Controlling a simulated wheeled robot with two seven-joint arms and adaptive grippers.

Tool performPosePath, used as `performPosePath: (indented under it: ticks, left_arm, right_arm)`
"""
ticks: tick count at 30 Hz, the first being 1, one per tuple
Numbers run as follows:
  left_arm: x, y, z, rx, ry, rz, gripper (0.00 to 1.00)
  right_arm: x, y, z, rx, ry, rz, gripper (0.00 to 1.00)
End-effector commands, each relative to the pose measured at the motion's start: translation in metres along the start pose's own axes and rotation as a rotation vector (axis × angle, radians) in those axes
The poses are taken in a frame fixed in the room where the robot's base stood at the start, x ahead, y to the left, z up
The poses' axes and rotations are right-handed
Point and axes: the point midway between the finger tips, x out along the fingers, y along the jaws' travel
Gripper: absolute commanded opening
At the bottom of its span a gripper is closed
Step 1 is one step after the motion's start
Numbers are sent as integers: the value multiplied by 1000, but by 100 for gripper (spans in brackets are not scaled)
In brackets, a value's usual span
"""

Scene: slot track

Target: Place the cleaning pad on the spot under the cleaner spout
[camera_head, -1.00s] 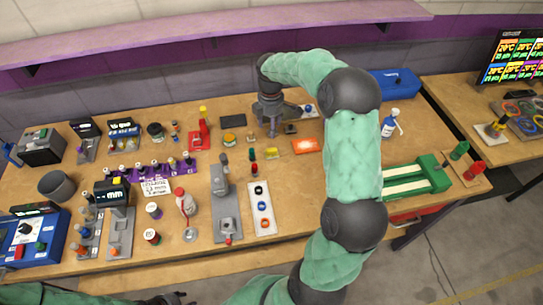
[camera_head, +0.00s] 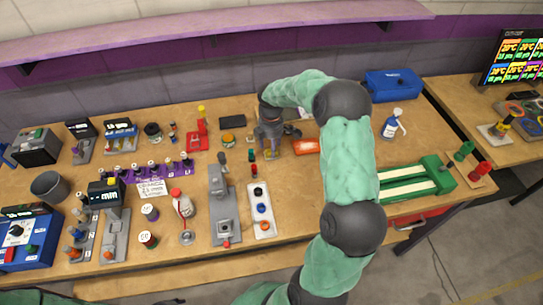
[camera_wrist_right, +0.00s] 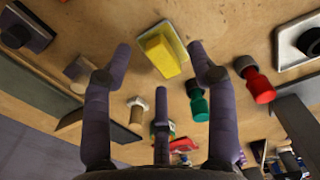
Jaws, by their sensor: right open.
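A yellow block, likely the cleaning pad (camera_wrist_right: 164,55), sits on a pale holder in the right wrist view. In the head view, my right gripper (camera_head: 270,144) is over that place and mostly covers the block. In the wrist view, the fingers of my right gripper (camera_wrist_right: 160,66) are spread and empty, with the yellow block just beyond their tips. A white bottle with a red top (camera_head: 181,203) stands at the front of the bench, with a small grey round spot (camera_head: 187,238) below it; this may be the cleaner. Only a dark sliver at the bottom edge may be my left gripper.
A grey lever fixture (camera_head: 222,205) and a white button strip (camera_head: 262,211) stand in front. A spray bottle (camera_head: 393,124) is farther right.

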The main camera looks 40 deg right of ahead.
Motion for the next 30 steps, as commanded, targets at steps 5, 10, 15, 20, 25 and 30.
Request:
performPosePath:
  ticks: [5,10,15,20,25,30]
  left_arm:
    - [3,-1,0,0,0,0,40]
    - [2,-1,0,0,0,0,40]
    - [2,-1,0,0,0,0,40]
    - [2,-1,0,0,0,0,40]
    - [2,-1,0,0,0,0,40]
    - [0,0,0,0,0,0,40]
  right_arm:
    - [9,0,0,1,-1,1,58]
    - [9,0,0,0,0,1,50]
    - [9,0,0,0,0,1,7]
    - [9,0,0,0,0,1,3]
    - [8,0,0,0,0,1,3]
    - [0,1,0,0,0,3,3]
